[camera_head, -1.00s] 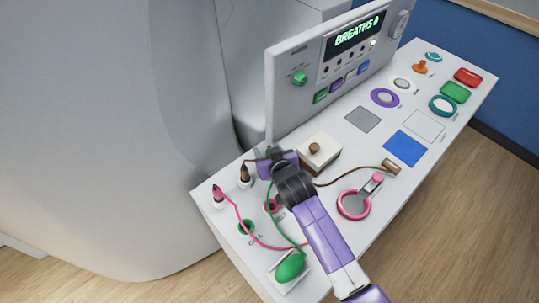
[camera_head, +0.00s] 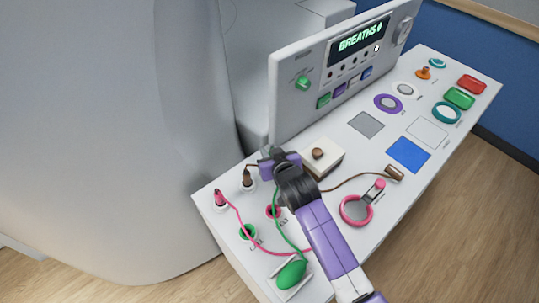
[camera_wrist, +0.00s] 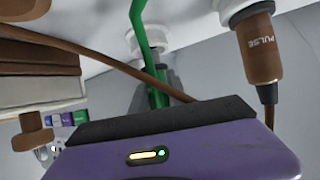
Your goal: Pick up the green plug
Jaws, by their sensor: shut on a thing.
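The green plug (camera_wrist: 157,97) shows in the wrist view between the grey fingers of my gripper (camera_wrist: 157,92), which is shut on it. Its green cable (camera_wrist: 139,25) runs past a white socket (camera_wrist: 148,42) close by; I cannot tell whether the plug is still seated there. In the head view my gripper (camera_head: 268,160) is at the back left of the white table, beside the brown plug, and hides most of the green plug. The green cable runs down to a green bulb (camera_head: 291,273) at the front edge.
A brown plug marked PULSE (camera_wrist: 260,45) stands close to my gripper, with its brown cord (camera_head: 350,179) crossing nearby. A pink plug (camera_head: 220,198) stands at left. A white box with a brown knob (camera_head: 318,153) is just right, and the control panel (camera_head: 335,65) behind.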

